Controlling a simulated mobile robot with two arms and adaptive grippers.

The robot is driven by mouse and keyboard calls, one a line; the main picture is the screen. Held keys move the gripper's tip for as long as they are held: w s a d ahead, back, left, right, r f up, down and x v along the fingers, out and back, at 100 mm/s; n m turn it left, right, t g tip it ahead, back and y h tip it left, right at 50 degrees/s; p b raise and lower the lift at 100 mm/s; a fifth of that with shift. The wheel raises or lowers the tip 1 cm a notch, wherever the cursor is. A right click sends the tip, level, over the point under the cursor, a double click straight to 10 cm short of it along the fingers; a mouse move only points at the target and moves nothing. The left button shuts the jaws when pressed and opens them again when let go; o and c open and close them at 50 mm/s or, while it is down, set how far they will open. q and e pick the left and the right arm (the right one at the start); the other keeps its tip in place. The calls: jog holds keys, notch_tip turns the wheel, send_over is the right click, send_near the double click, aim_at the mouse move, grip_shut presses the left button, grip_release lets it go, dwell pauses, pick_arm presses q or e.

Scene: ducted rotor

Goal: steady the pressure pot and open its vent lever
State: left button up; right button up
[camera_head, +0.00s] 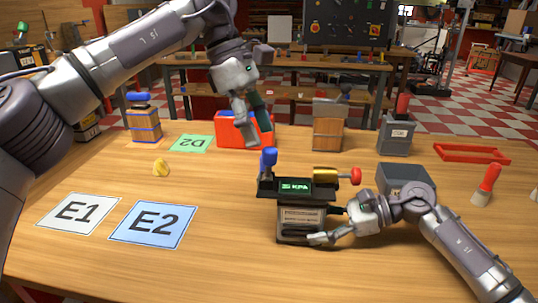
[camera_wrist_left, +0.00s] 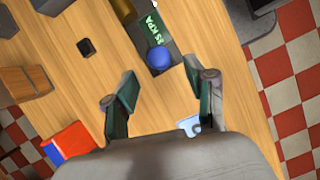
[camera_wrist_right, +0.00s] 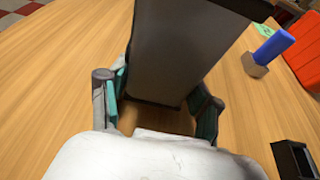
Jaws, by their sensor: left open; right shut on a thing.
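The pressure pot (camera_head: 300,222) is a dark box with a green KPA display on the table's front middle. A blue-topped lever (camera_head: 268,160) stands upright at its left end. A yellow cylinder (camera_head: 328,172) with a red knob (camera_head: 356,176) lies at its right end. My right gripper (camera_head: 331,226) is shut on the pot's body, which fills the space between its fingers in the right wrist view (camera_wrist_right: 185,55). My left gripper (camera_head: 256,131) is open and empty, above and behind the lever. In the left wrist view the blue top (camera_wrist_left: 158,58) lies just beyond the spread fingers.
A grey box (camera_head: 405,176) stands right of the pot. A red box (camera_head: 232,130), wooden block (camera_head: 328,130), grey canister (camera_head: 396,135) and red tray (camera_head: 472,152) line the back. A brush (camera_head: 486,184) stands at right. Cards E1 (camera_head: 78,214) and E2 (camera_head: 152,224) lie front left.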

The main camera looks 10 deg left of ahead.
aim_at(266, 148)
pick_arm(q)
jog(key=x, duration=0.6)
jog(key=shift+d+r, duration=0.1)
grip_shut()
